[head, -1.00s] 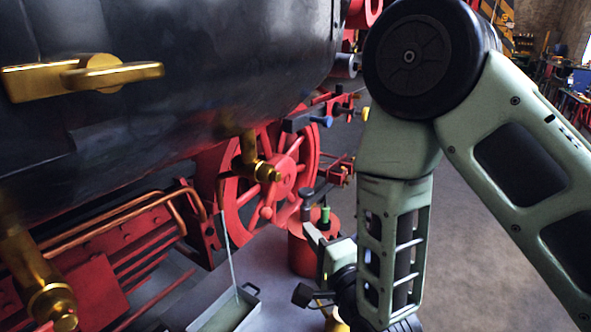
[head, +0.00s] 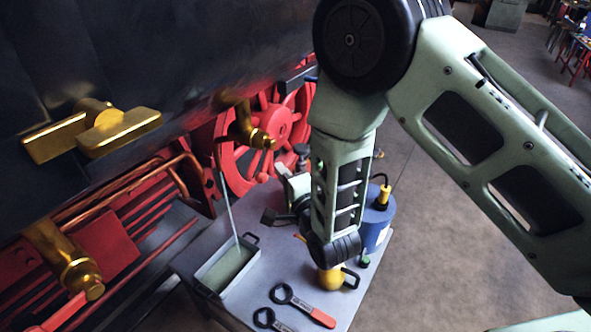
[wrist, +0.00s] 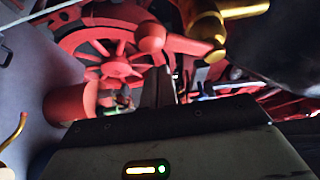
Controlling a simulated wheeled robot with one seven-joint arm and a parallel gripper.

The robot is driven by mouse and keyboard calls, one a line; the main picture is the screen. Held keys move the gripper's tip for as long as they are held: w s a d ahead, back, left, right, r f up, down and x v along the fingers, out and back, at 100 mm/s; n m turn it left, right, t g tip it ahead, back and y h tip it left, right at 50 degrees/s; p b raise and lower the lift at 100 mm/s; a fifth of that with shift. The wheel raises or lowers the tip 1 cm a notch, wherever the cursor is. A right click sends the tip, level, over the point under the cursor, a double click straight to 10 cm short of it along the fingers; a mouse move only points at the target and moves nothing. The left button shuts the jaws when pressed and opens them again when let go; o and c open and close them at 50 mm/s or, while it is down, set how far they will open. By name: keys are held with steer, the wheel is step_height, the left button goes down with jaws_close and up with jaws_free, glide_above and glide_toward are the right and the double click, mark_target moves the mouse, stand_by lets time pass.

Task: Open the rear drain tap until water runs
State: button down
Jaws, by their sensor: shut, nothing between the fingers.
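The rear drain tap (head: 243,132) is a brass fitting under the dark boiler, in front of a red spoked wheel. Its red ball-ended lever shows in the wrist view as a ball (wrist: 151,37) joined to the brass tap body (wrist: 207,27). A thin pale streak (head: 230,215), looking like running water, drops from beside this tap into a tray (head: 213,287). My gripper (wrist: 158,88) is shut and empty; its dark fingers point toward the wheel, just short of the lever. Whether they touch it is unclear. My arm partly hides the gripper in the head view.
Another brass tap (head: 72,262) with a red lever is at lower left. A brass cross-shaped handle (head: 95,130) juts from the boiler. The grey bench holds wrenches (head: 302,304), a yellow can (head: 331,280) and a blue canister (head: 378,217). A red cylinder (wrist: 70,102) stands beside my fingers.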

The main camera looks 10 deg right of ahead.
steer(key=shift+s+a, duration=0.65)
steer(key=shift+a, duration=0.05)
steer(key=shift+s+a+r+m+g+h+b, duration=0.35)
steer(key=shift+s+a+m+g, duration=0.25)
steer(key=shift+m, duration=0.6)
steer(key=shift+w+d, duration=0.1)
